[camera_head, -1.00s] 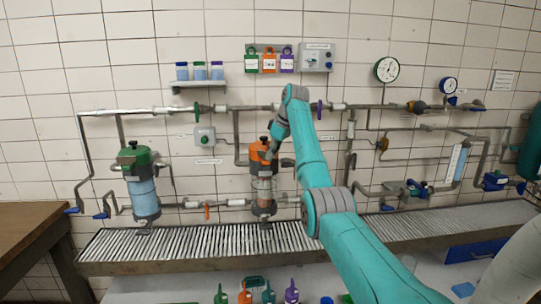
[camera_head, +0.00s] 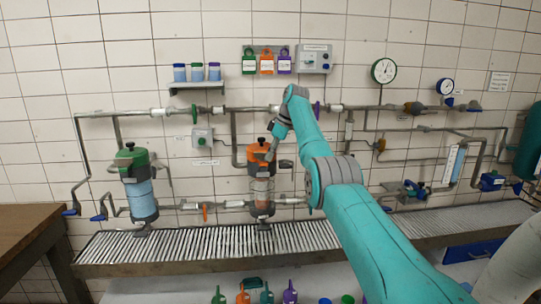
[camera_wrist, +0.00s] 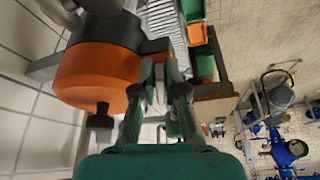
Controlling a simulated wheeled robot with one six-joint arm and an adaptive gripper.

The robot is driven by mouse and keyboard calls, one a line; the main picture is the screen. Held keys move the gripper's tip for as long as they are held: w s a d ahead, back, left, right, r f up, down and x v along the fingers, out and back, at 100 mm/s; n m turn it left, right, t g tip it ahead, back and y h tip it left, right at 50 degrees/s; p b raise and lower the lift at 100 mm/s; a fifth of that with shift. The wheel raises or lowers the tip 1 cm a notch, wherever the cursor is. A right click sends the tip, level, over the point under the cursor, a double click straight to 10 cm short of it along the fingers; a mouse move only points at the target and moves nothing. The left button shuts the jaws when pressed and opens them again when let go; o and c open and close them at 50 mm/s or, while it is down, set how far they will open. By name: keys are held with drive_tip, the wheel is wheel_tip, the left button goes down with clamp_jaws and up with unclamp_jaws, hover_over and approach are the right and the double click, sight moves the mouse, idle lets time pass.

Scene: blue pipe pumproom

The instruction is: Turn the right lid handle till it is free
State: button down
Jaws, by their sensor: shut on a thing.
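The orange lid (camera_head: 261,154) with a black top knob sits on the middle filter vessel (camera_head: 262,190). In the wrist view the orange lid (camera_wrist: 95,75) fills the upper left. My gripper (camera_head: 271,155) is at the lid's right side. In the wrist view my gripper (camera_wrist: 158,88) is shut on a dark lid handle (camera_wrist: 156,47) beside the lid. The fingers partly hide the handle, and its exact angle is hard to tell.
A green-lidded vessel (camera_head: 139,180) stands to the left. Pipes run along the tiled wall behind, with an orange valve lever (camera_head: 205,212) left of the middle vessel. A slatted grating (camera_head: 180,243) lies below. Several coloured bottles stand in front.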

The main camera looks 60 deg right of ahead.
drive_tip(key=c, duration=1.2)
unclamp_jaws()
drive_tip(key=shift+a+m, duration=0.1)
drive_tip(key=shift+m, duration=0.2)
